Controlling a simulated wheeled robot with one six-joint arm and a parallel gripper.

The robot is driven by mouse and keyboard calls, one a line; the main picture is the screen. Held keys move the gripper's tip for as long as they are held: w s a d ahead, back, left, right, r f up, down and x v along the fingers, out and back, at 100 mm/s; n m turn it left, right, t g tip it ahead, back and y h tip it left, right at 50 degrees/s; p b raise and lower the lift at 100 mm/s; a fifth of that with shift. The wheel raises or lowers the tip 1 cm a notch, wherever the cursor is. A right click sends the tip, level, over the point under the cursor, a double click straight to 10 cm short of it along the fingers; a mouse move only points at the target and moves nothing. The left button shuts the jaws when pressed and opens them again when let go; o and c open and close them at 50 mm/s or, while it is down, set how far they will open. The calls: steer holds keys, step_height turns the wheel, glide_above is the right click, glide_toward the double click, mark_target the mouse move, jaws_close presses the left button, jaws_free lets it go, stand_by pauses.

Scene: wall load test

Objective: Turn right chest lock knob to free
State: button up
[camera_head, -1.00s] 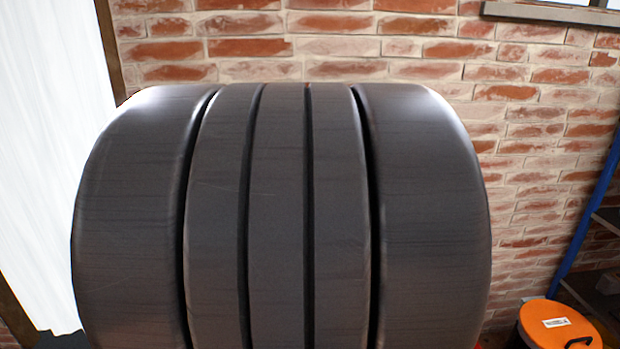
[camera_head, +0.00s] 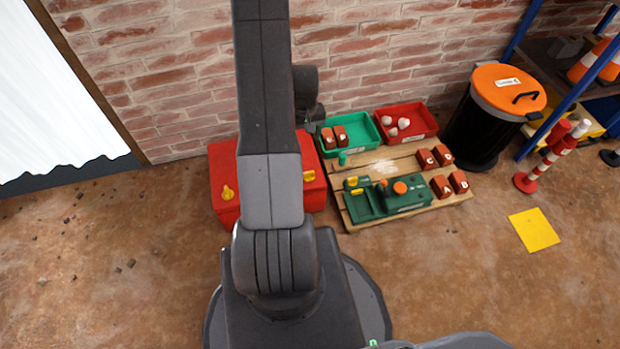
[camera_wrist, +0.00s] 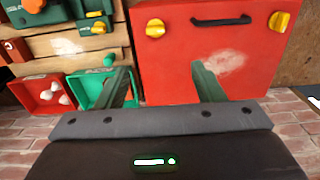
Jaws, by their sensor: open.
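The red chest (camera_head: 224,168) stands against the brick wall, partly hidden behind my arm. Its right yellow lock knob (camera_head: 309,176) shows just right of my arm; its left yellow knob (camera_head: 228,193) shows left of it. The wrist view is turned round: the right knob (camera_wrist: 155,28) is on the left of the chest lid (camera_wrist: 175,75), the left knob (camera_wrist: 279,22) on the right, with a black handle (camera_wrist: 221,21) between. My gripper (camera_wrist: 163,82) is open and empty, its fingers apart over the chest's edge nearer the wall. The knob lies beyond the fingertips, untouched.
A wooden pallet (camera_head: 355,221) right of the chest bears a green tray (camera_head: 363,134), a red tray (camera_head: 420,116), a green device (camera_head: 408,205) and red blocks. A black bin (camera_head: 475,130) with orange lid stands further right.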

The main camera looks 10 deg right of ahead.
steer(key=b, duration=0.1)
glide_toward(309, 172)
step_height(309, 172, down, 8)
steer(key=b, duration=0.4)
steer(key=shift+f, duration=0.25)
steer(key=shift+c, duration=0.4)
steer(key=c, duration=0.9)
